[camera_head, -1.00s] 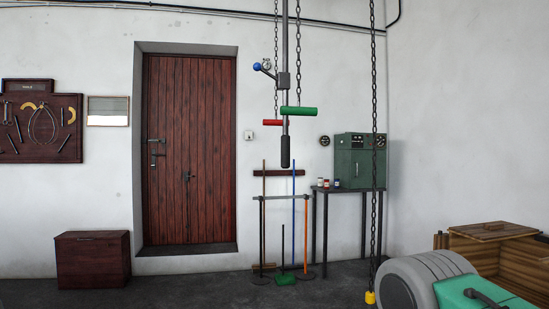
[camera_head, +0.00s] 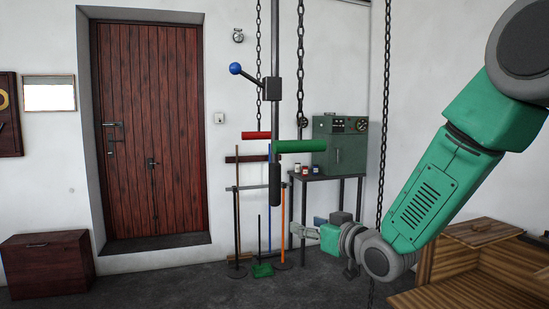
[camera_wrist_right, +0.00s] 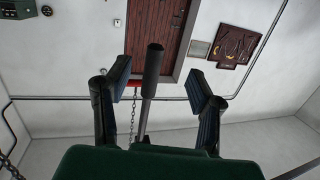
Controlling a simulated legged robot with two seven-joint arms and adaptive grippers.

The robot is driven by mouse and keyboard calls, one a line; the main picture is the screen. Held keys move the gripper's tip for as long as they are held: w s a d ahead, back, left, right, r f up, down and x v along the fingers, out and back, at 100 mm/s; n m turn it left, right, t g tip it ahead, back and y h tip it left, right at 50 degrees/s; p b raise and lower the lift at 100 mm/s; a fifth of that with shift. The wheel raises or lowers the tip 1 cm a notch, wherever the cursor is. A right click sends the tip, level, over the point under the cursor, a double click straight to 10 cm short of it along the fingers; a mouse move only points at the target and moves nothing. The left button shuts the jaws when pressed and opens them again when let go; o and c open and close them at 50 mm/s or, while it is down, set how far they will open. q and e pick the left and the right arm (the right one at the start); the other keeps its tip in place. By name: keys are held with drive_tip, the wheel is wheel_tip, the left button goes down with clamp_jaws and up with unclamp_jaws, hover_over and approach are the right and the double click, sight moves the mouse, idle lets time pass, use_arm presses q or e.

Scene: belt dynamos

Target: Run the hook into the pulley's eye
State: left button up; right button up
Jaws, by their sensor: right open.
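A grey pole with a black grip (camera_head: 275,186) hangs from above in the middle of the head view. My right gripper (camera_head: 298,231) is below and right of the grip. In the right wrist view my right gripper (camera_wrist_right: 157,82) is open and empty, with the black grip (camera_wrist_right: 153,65) seen between its fingers; I cannot tell the depth between them. I cannot make out the hook or the pulley's eye. My left gripper is out of view.
A green cabinet (camera_head: 346,155) stands on a table behind. A wooden crate (camera_head: 470,268) is at lower right. A floor rack with rods stands behind the pole.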

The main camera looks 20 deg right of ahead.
drive_tip(key=t+p, duration=0.1)
approach(279, 182)
use_arm(q)
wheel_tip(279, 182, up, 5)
drive_tip(key=p, duration=0.3)
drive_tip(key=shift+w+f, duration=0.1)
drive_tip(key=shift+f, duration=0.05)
use_arm(e)
drive_tip(key=shift+n+y, duration=0.3)
drive_tip(key=x, duration=1.2)
drive_tip(key=shift+d, duration=0.15)
clamp_jaws()
